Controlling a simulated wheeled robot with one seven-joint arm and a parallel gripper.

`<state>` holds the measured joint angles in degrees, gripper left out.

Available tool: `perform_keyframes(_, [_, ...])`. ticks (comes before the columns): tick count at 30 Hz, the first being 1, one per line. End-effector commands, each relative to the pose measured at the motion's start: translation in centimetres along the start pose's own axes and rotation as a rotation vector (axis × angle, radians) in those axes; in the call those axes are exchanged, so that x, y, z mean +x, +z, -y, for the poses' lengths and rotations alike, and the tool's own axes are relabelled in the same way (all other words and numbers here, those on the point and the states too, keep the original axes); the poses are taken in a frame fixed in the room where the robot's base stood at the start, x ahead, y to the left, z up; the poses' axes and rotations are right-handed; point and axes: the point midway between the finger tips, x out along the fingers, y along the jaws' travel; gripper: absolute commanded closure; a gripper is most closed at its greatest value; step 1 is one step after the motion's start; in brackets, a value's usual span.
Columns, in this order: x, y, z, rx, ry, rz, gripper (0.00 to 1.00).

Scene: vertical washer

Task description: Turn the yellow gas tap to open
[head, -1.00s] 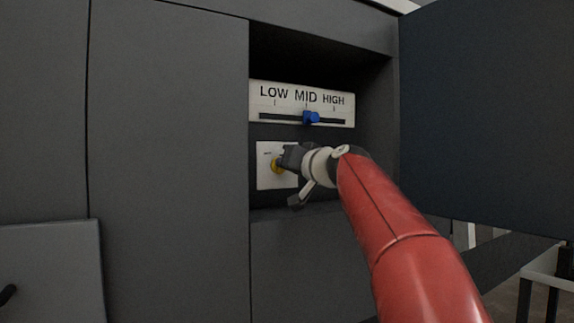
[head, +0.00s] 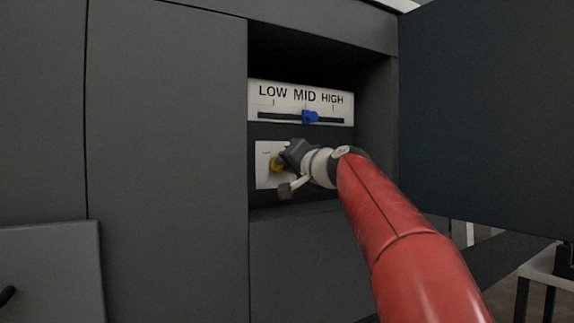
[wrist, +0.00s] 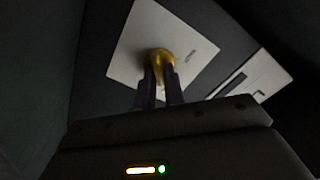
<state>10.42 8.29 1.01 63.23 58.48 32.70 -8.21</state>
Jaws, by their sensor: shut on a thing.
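The yellow gas tap (head: 276,163) sits on a small white plate (head: 263,178) inside the recess, below the slider panel. It also shows in the wrist view (wrist: 158,54) on its white plate (wrist: 190,25), which looks tilted there. My gripper (head: 284,161) reaches in from the right and is shut on the tap. In the wrist view the two dark fingers of my gripper (wrist: 160,75) meet the tap from both sides. The fingers and wrist hide part of the tap and the plate's right side in the head view.
A white panel marked LOW, MID, HIGH (head: 300,97) with a blue slider knob (head: 310,117) near the middle is just above. Recess walls surround my wrist. A large dark open door (head: 490,120) stands at the right. Grey panels (head: 165,160) lie to the left.

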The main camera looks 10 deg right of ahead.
Motion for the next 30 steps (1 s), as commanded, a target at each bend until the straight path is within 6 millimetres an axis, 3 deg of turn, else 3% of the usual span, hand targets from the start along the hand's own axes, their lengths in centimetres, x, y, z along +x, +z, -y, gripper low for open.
perform_keyframes(6, [0.0, 0.1, -0.1, 0.002, 0.001, 0.002, 1.0])
perform_keyframes(7, [0.0, 0.1, -0.1, 0.002, 0.001, 0.002, 0.85])
perform_keyframes(11, [0.0, 0.1, -0.1, 0.001, 0.001, 0.001, 0.68])
perform_keyframes(22, [-0.6, 0.0, -0.1, 0.0, 0.001, -0.001, 0.67])
perform_keyframes(30, [-5.1, 0.1, -0.2, 0.0, 0.0, -0.003, 0.67])
